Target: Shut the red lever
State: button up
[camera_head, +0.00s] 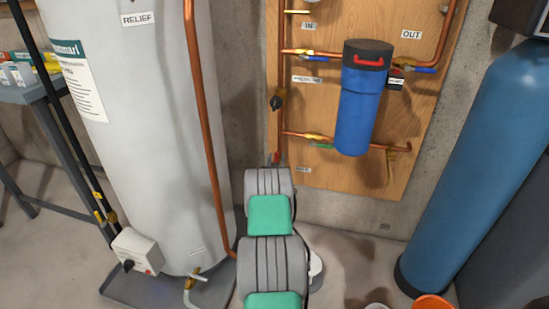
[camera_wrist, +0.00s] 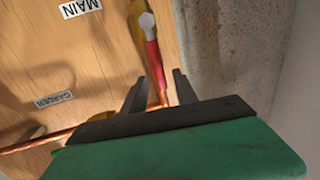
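The red lever (camera_wrist: 153,62) hangs from a brass valve (camera_wrist: 140,20) on a copper pipe and appears to lie in line with that pipe. In the head view a small part of the red lever (camera_head: 276,158) shows at the lower left edge of the wooden board, just above my arm. My gripper (camera_wrist: 160,77) is open, its two dark fingers on either side of the lever's lower end. I cannot tell whether either finger touches it. In the head view my arm hides the gripper.
A wooden board (camera_head: 340,180) carries copper pipes, a blue filter housing (camera_head: 358,115), blue levers (camera_head: 313,58) and a green lever (camera_head: 322,146). A white tank (camera_head: 150,130) stands close on the left, a blue cylinder (camera_head: 480,160) on the right. An orange bucket (camera_head: 433,302) is on the floor.

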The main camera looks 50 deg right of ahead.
jog(key=shift+x, duration=1.2)
jog(key=shift+a, duration=0.1)
grip_shut()
dwell(0.4)
